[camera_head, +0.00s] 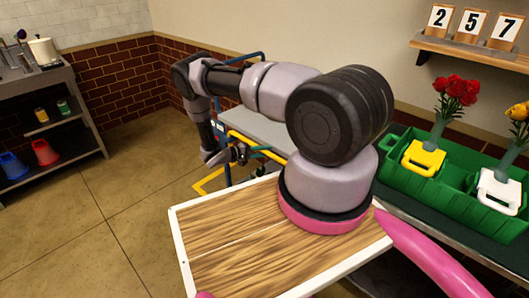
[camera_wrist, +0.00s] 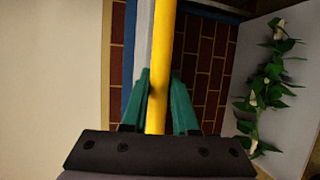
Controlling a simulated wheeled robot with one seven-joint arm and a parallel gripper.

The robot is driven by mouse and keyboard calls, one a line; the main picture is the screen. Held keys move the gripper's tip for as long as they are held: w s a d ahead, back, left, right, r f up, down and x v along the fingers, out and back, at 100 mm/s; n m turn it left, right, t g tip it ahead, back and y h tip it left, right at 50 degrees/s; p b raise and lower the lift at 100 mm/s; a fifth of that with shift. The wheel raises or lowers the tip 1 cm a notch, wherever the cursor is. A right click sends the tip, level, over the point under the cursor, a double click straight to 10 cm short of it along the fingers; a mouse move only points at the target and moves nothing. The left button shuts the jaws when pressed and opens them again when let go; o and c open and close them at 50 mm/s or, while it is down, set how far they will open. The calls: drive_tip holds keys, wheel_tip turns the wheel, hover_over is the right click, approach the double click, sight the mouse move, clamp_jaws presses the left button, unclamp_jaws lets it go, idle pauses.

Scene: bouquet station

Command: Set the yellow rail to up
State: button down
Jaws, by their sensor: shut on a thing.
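The yellow rail (camera_head: 262,145) runs along the near side of a blue-framed cart with a grey top (camera_head: 262,128), in the middle of the head view. My gripper (camera_head: 246,152) is at this rail, at the end of my outstretched arm. In the wrist view the yellow rail (camera_wrist: 161,60) runs from the top edge down between the two green fingers of my gripper (camera_wrist: 160,100). The fingers are shut on it, one on each side. Part of the cart and rail is hidden behind my arm in the head view.
A green crate (camera_head: 400,182) with flower vases stands at right, below a shelf of number cards (camera_head: 470,22). A grey workbench (camera_head: 60,75) stands at left. The tiled floor at left is clear.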

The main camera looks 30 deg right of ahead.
wheel_tip(320, 180, up, 14)
drive_tip(key=shift+f, duration=0.25)
drive_tip(key=shift+w, duration=0.1)
drive_tip(key=c, duration=0.7)
unclamp_jaws()
drive_tip(key=shift+r, duration=0.15)
drive_tip(key=shift+a, duration=0.1)
drive_tip(key=a, duration=0.3)
drive_tip(key=a+r, duration=0.1)
drive_tip(key=a, duration=0.6)
drive_tip(key=shift+w+a+r, duration=0.2)
drive_tip(key=shift+a+r, duration=0.05)
drive_tip(key=shift+r, duration=0.1)
